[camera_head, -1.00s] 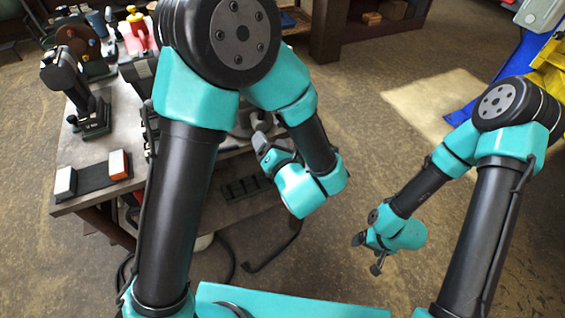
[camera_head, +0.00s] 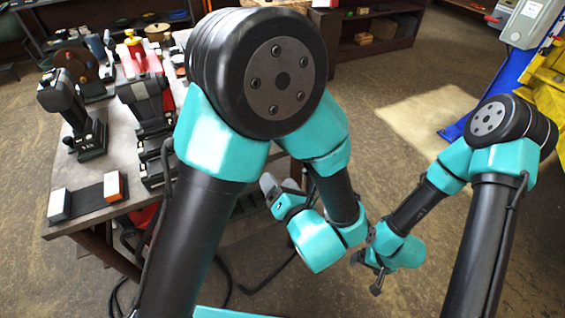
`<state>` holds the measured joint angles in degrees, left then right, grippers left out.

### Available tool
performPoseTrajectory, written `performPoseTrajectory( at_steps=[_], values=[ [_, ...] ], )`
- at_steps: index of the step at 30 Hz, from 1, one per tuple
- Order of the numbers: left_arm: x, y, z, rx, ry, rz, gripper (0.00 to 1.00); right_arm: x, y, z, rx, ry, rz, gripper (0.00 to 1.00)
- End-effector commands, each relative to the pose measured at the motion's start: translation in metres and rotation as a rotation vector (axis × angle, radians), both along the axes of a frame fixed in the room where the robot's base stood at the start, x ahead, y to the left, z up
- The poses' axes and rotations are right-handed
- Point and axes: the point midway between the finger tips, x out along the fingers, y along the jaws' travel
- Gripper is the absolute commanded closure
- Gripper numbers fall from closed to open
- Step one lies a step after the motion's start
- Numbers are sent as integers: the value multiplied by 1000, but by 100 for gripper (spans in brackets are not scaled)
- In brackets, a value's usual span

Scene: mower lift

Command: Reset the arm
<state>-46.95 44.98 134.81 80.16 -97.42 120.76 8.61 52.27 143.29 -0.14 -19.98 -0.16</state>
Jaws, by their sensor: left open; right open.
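My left gripper (camera_head: 272,190) is in the middle of the picture, at the end of the large teal and black arm. Its dark fingers point up and left, beside the right edge of the workbench, and it holds nothing that I can see. My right gripper (camera_head: 367,274) hangs low over the floor, right of the left one, with its dark fingers apart and empty. The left arm's big elbow hides part of the bench behind it.
A workbench (camera_head: 122,200) on the left carries power tools (camera_head: 150,100), a grinder (camera_head: 72,65) and a block with white and orange ends (camera_head: 88,194). A wooden shelf (camera_head: 375,30) stands at the back. Blue and yellow equipment (camera_head: 545,75) is at right. Open floor lies between.

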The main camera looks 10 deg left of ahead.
Motion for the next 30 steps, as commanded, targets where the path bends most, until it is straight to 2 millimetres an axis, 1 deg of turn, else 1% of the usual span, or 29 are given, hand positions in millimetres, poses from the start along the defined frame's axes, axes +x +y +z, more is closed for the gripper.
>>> performPoseTrajectory(
  at_steps=[6, 8, 11, 14, 18, 20, 21, 26, 30],
  values=[
    [4, 2, -4, 11, 22, -8, 33, 0, 0, 0, 0, 0, 0, 17],
    [8, 5, -9, 29, 56, -22, 33, 0, 0, 0, 0, 0, 0, 17],
    [22, 13, -26, 81, 152, -68, 33, 0, 0, 0, 0, 0, 0, 17],
    [39, 25, -51, 166, 295, -148, 33, 0, 0, 0, 0, 0, 0, 17],
    [61, 44, -95, 315, 526, -310, 33, 0, 0, 0, 0, 0, 0, 17],
    [67, 52, -113, 381, 618, -392, 33, 0, 0, 0, 0, 0, 0, 17],
    [69, 58, -126, 426, 678, -448, 33, 0, 0, 0, 0, 0, 0, 17],
    [72, 79, -174, 610, 887, -703, 33, 0, 0, 0, 0, 0, 0, 17],
    [63, 97, -214, 773, 1026, -959, 33, 0, 0, 0, 0, 0, 0, 17]
  ],
)
